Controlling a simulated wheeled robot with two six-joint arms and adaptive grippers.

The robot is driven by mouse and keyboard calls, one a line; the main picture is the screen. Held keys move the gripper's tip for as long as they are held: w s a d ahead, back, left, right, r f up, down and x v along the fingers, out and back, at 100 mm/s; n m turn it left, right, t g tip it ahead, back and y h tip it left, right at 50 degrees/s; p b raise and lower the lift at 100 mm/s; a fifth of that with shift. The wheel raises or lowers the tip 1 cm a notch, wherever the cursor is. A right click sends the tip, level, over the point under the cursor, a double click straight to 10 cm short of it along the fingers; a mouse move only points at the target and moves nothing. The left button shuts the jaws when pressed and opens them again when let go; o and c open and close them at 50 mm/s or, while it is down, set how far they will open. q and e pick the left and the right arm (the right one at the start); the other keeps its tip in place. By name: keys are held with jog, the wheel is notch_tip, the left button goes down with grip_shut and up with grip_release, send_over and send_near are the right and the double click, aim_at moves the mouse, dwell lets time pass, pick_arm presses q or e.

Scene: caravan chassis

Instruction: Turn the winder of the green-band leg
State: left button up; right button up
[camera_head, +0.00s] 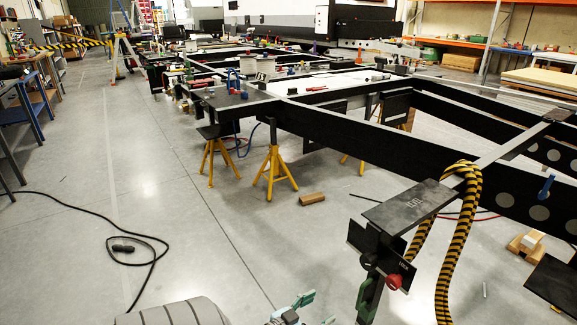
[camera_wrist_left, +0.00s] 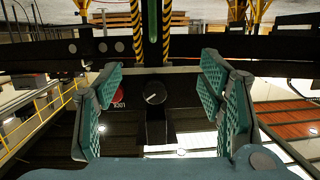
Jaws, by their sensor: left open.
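The green-band leg (camera_head: 368,298) hangs under a dark plate at the chassis' near end. Its green band also shows in the left wrist view (camera_wrist_left: 152,22). A dark round knob with a pale line, apparently the winder (camera_wrist_left: 155,93), faces the left wrist camera. A red disc (camera_wrist_left: 122,93) with lettering is beside it; a red knob also shows in the head view (camera_head: 394,281). My left gripper (camera_head: 312,308) is open and empty, left of the leg. In the wrist view its green fingers (camera_wrist_left: 160,76) stand either side of the knob, with space around it. My right gripper is not seen.
Black-and-yellow striped hoses (camera_head: 458,240) loop over the chassis beam (camera_head: 360,140) just right of the leg. Yellow stands (camera_head: 273,172) hold the chassis. A wooden block (camera_head: 312,198) and a black cable (camera_head: 150,262) lie on the floor. The floor at left is mostly clear.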

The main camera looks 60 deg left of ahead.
pick_arm(q)
jog(key=s+d+f+g, duration=0.1)
jog(key=s+f+g, duration=0.2)
jog(key=s+f, duration=0.2)
jog(key=s+d+f+g, duration=0.2)
jog(key=s+f, duration=0.4)
jog(key=f, duration=0.6)
jog(key=shift+s+d+g+y+b, duration=0.15)
jog(key=shift+s+g+y+b, duration=0.2)
jog(key=shift+g, duration=0.35)
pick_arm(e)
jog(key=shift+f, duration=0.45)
pick_arm(q)
jog(key=shift+w, duration=0.1)
